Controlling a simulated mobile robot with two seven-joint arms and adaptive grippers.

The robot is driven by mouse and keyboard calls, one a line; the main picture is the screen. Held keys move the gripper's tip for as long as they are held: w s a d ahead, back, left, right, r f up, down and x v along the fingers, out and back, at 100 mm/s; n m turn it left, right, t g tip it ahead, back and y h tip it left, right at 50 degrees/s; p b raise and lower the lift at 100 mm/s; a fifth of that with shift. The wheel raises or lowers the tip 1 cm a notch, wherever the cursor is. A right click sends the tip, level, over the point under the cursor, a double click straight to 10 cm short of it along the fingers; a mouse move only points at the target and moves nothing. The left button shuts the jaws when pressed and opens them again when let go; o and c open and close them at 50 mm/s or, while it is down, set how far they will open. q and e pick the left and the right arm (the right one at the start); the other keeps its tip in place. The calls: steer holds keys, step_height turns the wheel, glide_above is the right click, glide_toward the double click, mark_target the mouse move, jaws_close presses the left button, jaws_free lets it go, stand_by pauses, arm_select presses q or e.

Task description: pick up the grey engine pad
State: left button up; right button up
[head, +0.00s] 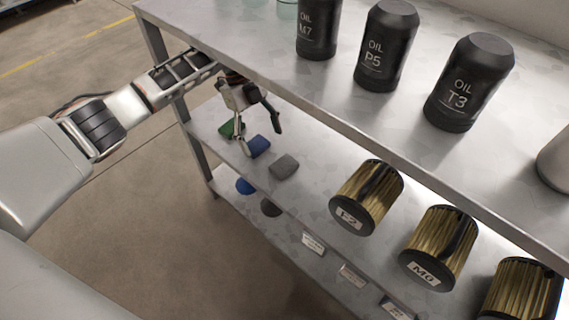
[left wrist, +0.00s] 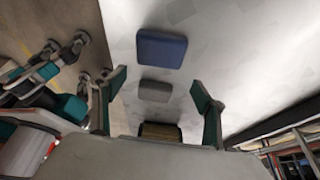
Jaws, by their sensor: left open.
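The grey engine pad (head: 284,167) lies flat on the middle shelf, just right of a blue pad (head: 258,146). My left gripper (head: 261,141) is open and empty. It reaches in under the top shelf and hangs above the pads, overlapping the blue one in the head view. In the left wrist view the grey pad (left wrist: 155,91) shows between the two spread fingers (left wrist: 160,86), apart from both. The blue pad (left wrist: 162,48) lies beyond it there. My right gripper is not recognisable in either view.
A green pad (head: 229,128) lies left of the blue one. Gold filters (head: 367,200) stand to the right on that shelf. The top shelf (head: 255,60) with black oil bottles (head: 387,45) overhangs the pads. A blue piece (head: 245,186) and a dark piece (head: 270,208) show lower down.

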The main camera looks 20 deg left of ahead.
mark_target(285, 165)
arm_select(q)
steer(key=d, duration=0.1)
steer(key=s+d, duration=0.1)
steer(key=d, duration=0.2)
steer(key=shift+s, duration=0.4)
steer(key=shift+s+d+f, duration=0.1)
steer(key=shift+s+d, duration=0.2)
steer(key=shift+d, duration=0.35)
steer(key=shift+s+d, duration=0.25)
steer(key=shift+d, duration=0.35)
steer(key=shift+s+d+f+b, duration=0.25)
steer(key=shift+d+f, duration=0.1)
steer(key=shift+f, duration=0.2)
steer(key=shift+s+d+f+b, duration=0.2)
steer(key=shift+d+f+b, duration=0.1)
steer(key=shift+f, duration=0.25)
steer(key=shift+d+f, duration=0.1)
steer(key=shift+f, duration=0.25)
steer(key=shift+w+d+r, duration=0.1)
steer(key=shift+r, duration=0.05)
steer(key=c, duration=1.1)
arm_select(e)
steer(key=shift+w+a+r, duration=0.3)
steer(key=shift+a+r, duration=0.05)
